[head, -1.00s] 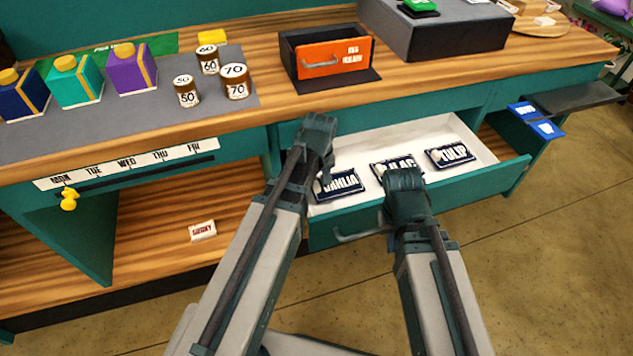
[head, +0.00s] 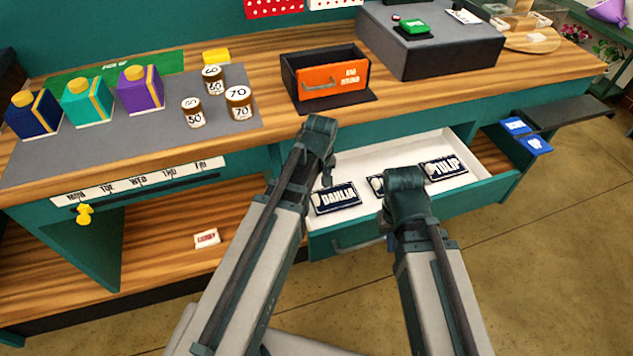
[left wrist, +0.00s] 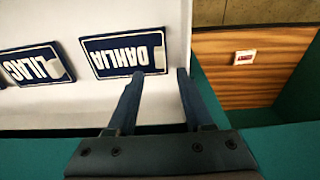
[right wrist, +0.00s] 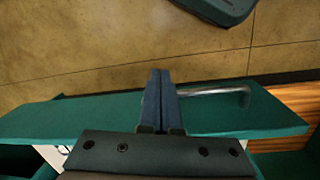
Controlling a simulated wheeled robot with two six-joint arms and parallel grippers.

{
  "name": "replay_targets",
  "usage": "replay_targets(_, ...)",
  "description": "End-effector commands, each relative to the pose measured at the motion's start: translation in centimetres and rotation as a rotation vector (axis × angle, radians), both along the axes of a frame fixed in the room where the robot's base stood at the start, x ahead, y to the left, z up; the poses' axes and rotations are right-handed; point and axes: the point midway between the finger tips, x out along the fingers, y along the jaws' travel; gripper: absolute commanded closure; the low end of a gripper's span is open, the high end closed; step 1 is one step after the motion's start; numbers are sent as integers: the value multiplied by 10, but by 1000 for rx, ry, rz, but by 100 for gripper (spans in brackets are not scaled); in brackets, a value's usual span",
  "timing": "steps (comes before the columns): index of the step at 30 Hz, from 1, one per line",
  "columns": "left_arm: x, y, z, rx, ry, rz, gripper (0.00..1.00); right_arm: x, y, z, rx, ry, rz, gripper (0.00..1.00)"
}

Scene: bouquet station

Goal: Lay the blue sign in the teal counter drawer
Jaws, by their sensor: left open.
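The teal counter drawer (head: 455,207) is pulled out and has a white inside. Navy-blue signs lie flat in it: DAHLIA (head: 335,199) at the left, LILAC (left wrist: 35,64) in the middle and TULIP (head: 443,169) at the right. My right arm partly hides LILAC in the head view. My left gripper (left wrist: 157,74) is open and empty, its fingertips just short of the DAHLIA sign (left wrist: 124,53) in the left wrist view. My right gripper (right wrist: 161,74) is shut with nothing seen between its fingers, over the drawer front beside the metal handle (right wrist: 215,91).
Two brighter blue cards (head: 538,143) hang at a dark side shelf (head: 570,107) on the right. The countertop holds an orange-fronted box (head: 333,80), jars (head: 238,104), coloured boxes (head: 140,90) and a grey block (head: 430,45). A small white card (head: 207,238) lies on the lower shelf.

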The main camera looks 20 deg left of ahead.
Motion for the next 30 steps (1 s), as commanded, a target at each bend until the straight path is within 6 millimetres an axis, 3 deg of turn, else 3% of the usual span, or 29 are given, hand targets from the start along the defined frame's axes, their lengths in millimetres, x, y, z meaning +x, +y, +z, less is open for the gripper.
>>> replay_targets(1, -1, -1, 17, 0, 0, 0, 48, 0, 0, 17, 0, 0, 0, 100)
replay_targets(7, -4, -2, 45, 0, 0, 0, 48, 0, 0, 45, 0, 0, -1, 100)
replay_targets(17, -7, -5, 55, 1, 2, -10, 48, 0, 0, 55, 0, 0, -1, 100)
replay_targets(20, -27, -26, 54, 13, 29, -139, 48, 0, 0, 55, 0, 0, -1, 100)
replay_targets(24, -78, -69, 54, 45, 104, -492, 48, 0, 0, 55, 0, 0, -1, 100)
replay_targets(30, -127, -102, 54, 73, 183, -854, 48, 0, 0, 55, 0, 0, -1, 100)
